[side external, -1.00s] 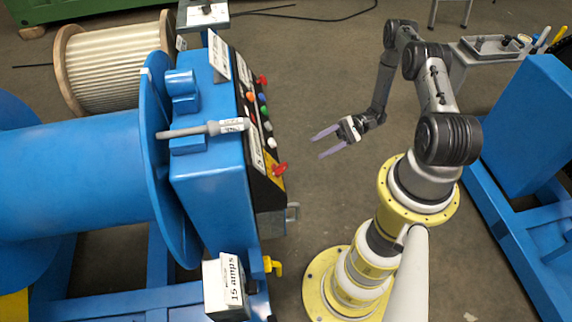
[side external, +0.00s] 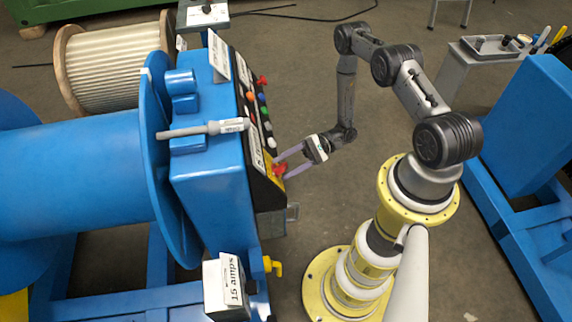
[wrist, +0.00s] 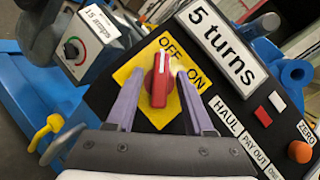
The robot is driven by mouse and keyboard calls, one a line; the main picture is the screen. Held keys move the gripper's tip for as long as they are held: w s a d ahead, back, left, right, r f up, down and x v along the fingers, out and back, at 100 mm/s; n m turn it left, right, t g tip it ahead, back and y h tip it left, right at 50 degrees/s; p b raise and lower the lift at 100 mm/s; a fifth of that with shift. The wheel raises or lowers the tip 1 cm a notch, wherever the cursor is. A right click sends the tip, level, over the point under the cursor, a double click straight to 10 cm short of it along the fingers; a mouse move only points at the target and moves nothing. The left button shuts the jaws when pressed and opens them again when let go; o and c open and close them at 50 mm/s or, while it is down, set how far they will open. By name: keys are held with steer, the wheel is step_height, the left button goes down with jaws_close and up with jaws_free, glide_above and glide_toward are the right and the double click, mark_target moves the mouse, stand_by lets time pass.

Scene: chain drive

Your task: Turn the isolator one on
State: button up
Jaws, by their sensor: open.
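The isolator is a red rotary handle (wrist: 160,80) on a yellow plate (wrist: 136,72) marked OFF and ON, on the black sloping panel. Its white pointer mark lies towards the OFF word in the wrist view. My gripper (wrist: 158,88) is open, with one purple finger on each side of the red handle. I cannot tell whether the fingers touch it. In the side external view the red handle (side external: 280,169) shows at the lower end of the panel, with my gripper (side external: 281,168) around it. A second red handle (side external: 262,80) sits at the panel's far end.
A white "5 turns" label (wrist: 222,45) stands beside the isolator. Several buttons, with HAUL and PAY OUT labels, are further along the panel. A box with a dial (wrist: 78,50) and a yellow tap-like handle (wrist: 45,132) are at left in the wrist view.

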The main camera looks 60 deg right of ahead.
jaws_close()
steer(key=shift+m+t, duration=0.4)
steer(key=m+t, duration=0.1)
steer(key=m, duration=0.1)
steer(key=m+t, duration=0.2)
steer(key=m, duration=0.1)
steer(key=shift+s+h, duration=0.1)
steer(key=shift+h, duration=0.2)
steer(key=m+t+h, duration=0.1)
steer(key=m+t, duration=0.1)
steer(key=m, duration=0.1)
steer(key=m+t+h, duration=0.1)
steer(key=m, duration=0.2)
steer(key=shift+s+a+f+m+t, duration=0.1)
steer(key=shift+s+a+m+t, duration=0.05)
steer(key=shift+m+t, duration=0.2)
steer(key=m+t+h, duration=0.1)
steer(key=m+h, duration=0.1)
steer(key=m, duration=0.1)
steer(key=m+t+h, duration=0.1)
steer(key=m+h, duration=0.1)
steer(key=m, duration=0.1)
steer(key=shift+s+a+m, duration=0.1)
steer(key=shift+m, duration=0.25)
steer(key=shift+a+m+t+h, duration=0.1)
steer(key=shift+m+t+h, duration=0.15)
steer(key=shift+m+h, duration=0.95)
steer(key=shift+m+t+h, duration=0.2)
steer(key=shift+m+h, duration=0.5)
steer(key=shift+m, duration=1.3)
